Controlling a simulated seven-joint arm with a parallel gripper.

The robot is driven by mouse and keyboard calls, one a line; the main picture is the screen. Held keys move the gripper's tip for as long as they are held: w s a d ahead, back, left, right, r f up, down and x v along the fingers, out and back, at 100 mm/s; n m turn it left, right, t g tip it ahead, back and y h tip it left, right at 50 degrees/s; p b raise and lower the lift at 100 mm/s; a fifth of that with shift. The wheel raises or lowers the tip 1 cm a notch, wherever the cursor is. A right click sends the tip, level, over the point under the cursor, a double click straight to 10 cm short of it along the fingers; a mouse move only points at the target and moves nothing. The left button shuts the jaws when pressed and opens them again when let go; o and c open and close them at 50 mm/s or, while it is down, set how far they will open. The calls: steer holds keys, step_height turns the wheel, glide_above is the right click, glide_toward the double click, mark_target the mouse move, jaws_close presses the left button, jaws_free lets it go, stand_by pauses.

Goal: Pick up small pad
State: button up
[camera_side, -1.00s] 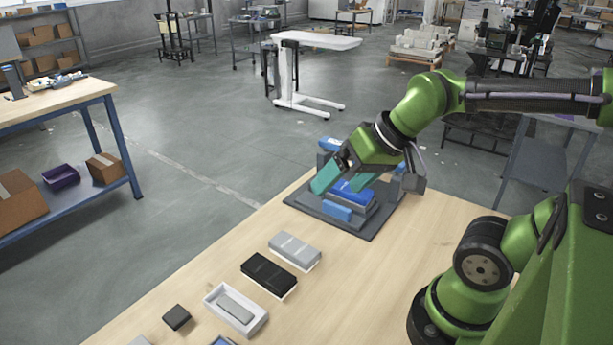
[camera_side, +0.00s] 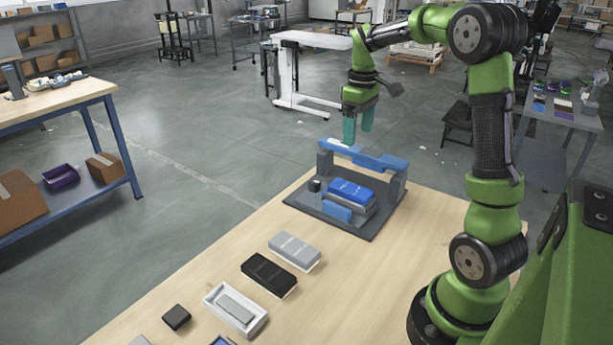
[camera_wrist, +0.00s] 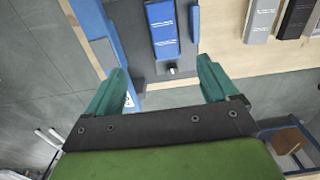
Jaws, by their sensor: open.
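My gripper (camera_side: 358,130) is open and empty, its teal fingers pointing down above the back of the grey fixture. It also shows in the wrist view (camera_wrist: 162,68), with the fixture's grey base and a blue block between and beyond the fingers. A small dark square block (camera_side: 176,317), which may be the small pad, lies on the wooden table at the front left of the side view, far from my gripper. A pale piece (camera_side: 141,341) beside it is cut off by the frame edge. I cannot tell for sure which piece is the small pad.
The grey fixture (camera_side: 372,230) holds a blue-topped block (camera_side: 351,191) under a blue crossbar (camera_side: 365,156) on posts. A grey block (camera_side: 294,250), a black block (camera_side: 269,274) and a white tray (camera_side: 260,326) with a grey insert lie in a row. The table's right side is clear.

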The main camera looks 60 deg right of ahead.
glide_above(351, 188)
steer(key=f, duration=1)
steer(key=shift+s+d+f, duration=0.15)
steer(key=shift+d+f, duration=0.1)
steer(key=shift+d, duration=0.05)
steer(key=shift+w+a+f, duration=0.1)
steer(key=shift+a+f, duration=0.05)
steer(key=shift+f, duration=1.25)
steer(key=shift+w+a+f, duration=0.1)
steer(key=shift+a+f, duration=0.05)
steer(key=shift+f, duration=1.2)
steer(key=shift+c, duration=0.3)
steer(key=shift+r, duration=0.1)
steer(key=c, duration=1.3)
steer(key=shift+r, duration=0.1)
